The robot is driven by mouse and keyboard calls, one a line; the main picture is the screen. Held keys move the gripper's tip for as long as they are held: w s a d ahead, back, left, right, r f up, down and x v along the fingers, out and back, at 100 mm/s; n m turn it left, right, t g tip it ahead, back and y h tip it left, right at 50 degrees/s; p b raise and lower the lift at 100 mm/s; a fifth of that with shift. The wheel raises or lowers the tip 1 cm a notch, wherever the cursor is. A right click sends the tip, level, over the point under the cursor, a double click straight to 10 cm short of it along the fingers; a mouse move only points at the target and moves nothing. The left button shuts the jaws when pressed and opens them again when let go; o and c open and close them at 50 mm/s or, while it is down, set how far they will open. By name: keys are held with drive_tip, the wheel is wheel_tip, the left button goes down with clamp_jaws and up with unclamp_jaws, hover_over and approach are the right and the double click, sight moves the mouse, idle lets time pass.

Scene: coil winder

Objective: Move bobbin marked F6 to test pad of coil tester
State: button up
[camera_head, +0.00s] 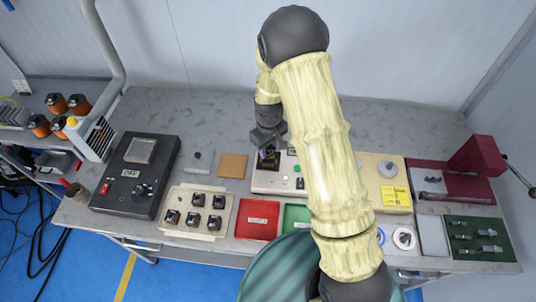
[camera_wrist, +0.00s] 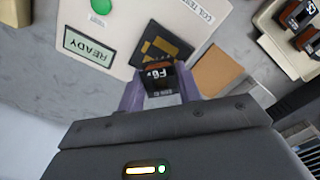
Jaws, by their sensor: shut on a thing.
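The bobbin marked F6 (camera_wrist: 160,78), dark with a copper-coloured band and a white label, is between the purple fingers of my gripper (camera_wrist: 160,92), which is shut on it. The coil tester (camera_wrist: 120,22) is a cream box with a READY display (camera_wrist: 88,44) and a green button. Its dark square test pad (camera_wrist: 166,42) shows just beyond the bobbin, which overlaps the pad's near edge in the wrist view. I cannot tell whether they touch. In the head view my gripper (camera_head: 268,150) is over the left end of the coil tester (camera_head: 268,187), partly hidden by my arm.
A cream bobbin tray (camera_head: 182,229) holds several bobbins. A red bin (camera_head: 258,232) and a green bin (camera_head: 292,228) stand in front of the tester. A brown square mat (camera_head: 232,166) lies left of it. A black instrument (camera_head: 120,196) stands farther left. The bench's back strip is clear.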

sight(269, 161)
wheel_tip(269, 161, down, 3)
drive_tip(key=shift+d+r+p, duration=0.1)
drive_tip(key=shift+p, duration=0.3)
drive_tip(key=shift+f, duration=0.65)
drive_tip(key=shift+f, duration=0.15)
drive_tip(key=o, duration=0.7)
wheel_tip(269, 161, up, 12)
drive_tip(key=shift+r+b, duration=0.2)
drive_tip(key=shift+b, duration=1)
